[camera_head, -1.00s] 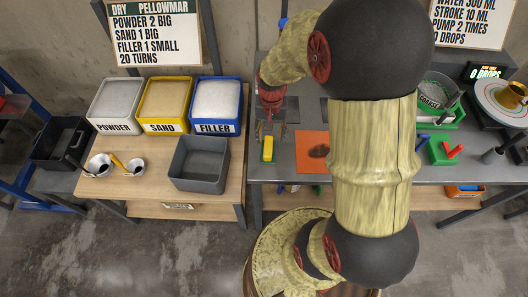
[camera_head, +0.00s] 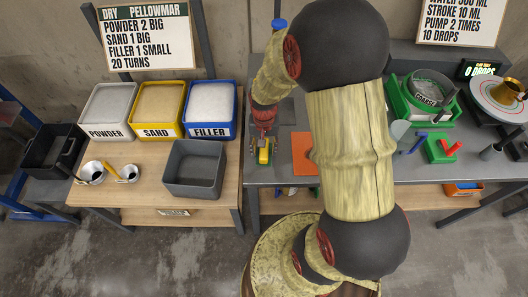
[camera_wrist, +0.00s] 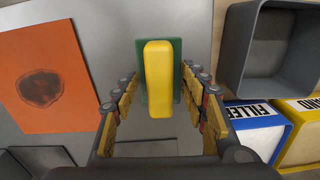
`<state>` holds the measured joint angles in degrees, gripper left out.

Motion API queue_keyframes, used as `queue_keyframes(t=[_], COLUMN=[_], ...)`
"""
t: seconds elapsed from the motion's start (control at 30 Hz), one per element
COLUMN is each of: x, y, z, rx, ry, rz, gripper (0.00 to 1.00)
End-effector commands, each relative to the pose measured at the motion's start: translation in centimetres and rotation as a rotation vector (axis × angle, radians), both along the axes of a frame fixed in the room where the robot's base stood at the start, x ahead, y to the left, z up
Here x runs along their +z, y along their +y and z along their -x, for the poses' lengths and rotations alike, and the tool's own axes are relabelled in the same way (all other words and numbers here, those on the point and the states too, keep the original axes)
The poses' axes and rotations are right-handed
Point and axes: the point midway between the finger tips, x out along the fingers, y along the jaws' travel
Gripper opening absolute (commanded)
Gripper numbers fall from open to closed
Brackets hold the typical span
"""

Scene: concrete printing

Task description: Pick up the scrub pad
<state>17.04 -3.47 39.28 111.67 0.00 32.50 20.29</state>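The scrub pad (camera_wrist: 159,80) is a yellow block with a green layer under it. It lies on the grey table in the wrist view, and its yellow top also shows in the head view (camera_head: 263,156). My gripper (camera_wrist: 161,85) is open, with one finger on each side of the pad. Gaps show between the fingers and the pad, so it is not gripped. In the head view my gripper (camera_head: 264,150) is directly over the pad and partly covers it.
An orange sheet with a dark round stain (camera_wrist: 42,77) lies beside the pad. A grey empty bin (camera_head: 194,179) stands on the wooden table to the left, near the powder, sand and filler boxes.

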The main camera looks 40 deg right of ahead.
Motion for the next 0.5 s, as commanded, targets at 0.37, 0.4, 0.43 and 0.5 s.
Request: queue_keyframes(t=[0.37, 0.4, 0.43, 0.5], x=[0.02, 0.02, 0.02, 0.02], y=[0.00, 0.00, 0.00, 0.00], z=[0.01, 0.01, 0.01, 0.01], rx=[0.000, 0.000, 0.000, 0.000], ry=[0.000, 0.000, 0.000, 0.000], rz=[0.000, 0.000, 0.000, 0.000], gripper=[0.20, 0.18, 0.17, 0.12])
